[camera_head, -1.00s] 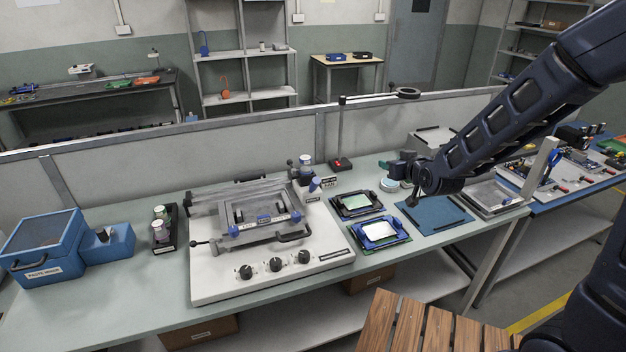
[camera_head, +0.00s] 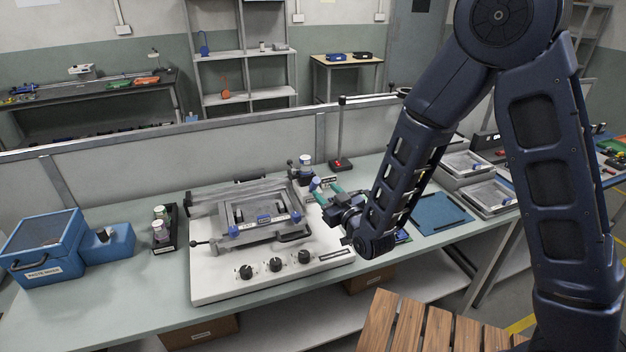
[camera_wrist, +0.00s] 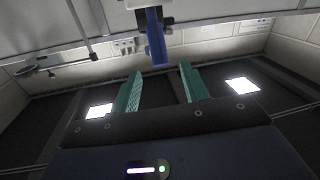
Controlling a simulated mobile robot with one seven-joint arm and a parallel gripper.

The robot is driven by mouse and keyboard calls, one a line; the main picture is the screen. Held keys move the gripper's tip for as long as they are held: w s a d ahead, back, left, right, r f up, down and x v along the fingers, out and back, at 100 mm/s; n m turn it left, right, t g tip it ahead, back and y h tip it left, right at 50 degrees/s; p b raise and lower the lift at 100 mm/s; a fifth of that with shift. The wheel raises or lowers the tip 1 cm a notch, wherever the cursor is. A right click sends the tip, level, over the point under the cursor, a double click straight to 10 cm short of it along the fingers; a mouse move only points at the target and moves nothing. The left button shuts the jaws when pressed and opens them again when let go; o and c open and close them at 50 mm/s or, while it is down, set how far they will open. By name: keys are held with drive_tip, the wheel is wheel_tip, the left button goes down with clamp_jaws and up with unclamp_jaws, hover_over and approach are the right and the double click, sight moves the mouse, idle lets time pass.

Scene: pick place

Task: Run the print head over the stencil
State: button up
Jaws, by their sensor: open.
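The stencil printer (camera_head: 270,280) stands on the bench, a white base with several black knobs. Its framed stencil unit (camera_head: 262,212) lies on top, with blue knobs and grey bars across it. I cannot tell which part is the print head. My gripper (camera_head: 324,190) is at the printer's right rear corner, its teal fingers apart. In the wrist view, my gripper (camera_wrist: 160,70) is open and empty. A blue upright part (camera_wrist: 156,42) on a pale block shows just beyond and between the fingertips, apart from them. My arm hides the boards right of the printer.
A blue box labelled paste mixer (camera_head: 45,245) and a black rack of jars (camera_head: 163,230) stand at left. A blue mat (camera_head: 440,213) and grey trays (camera_head: 488,195) lie at right. A post with a red button (camera_head: 341,163) stands behind my gripper. A low partition runs along the back.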

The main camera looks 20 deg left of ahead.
approach(304, 177)
drive_tip(key=w+a+r, duration=0.2)
drive_tip(key=a, duration=0.1)
drive_tip(key=shift+w+a+r, duration=0.15)
drive_tip(key=shift+w+r, duration=0.1)
drive_tip(key=shift+r, duration=0.15)
clamp_jaws()
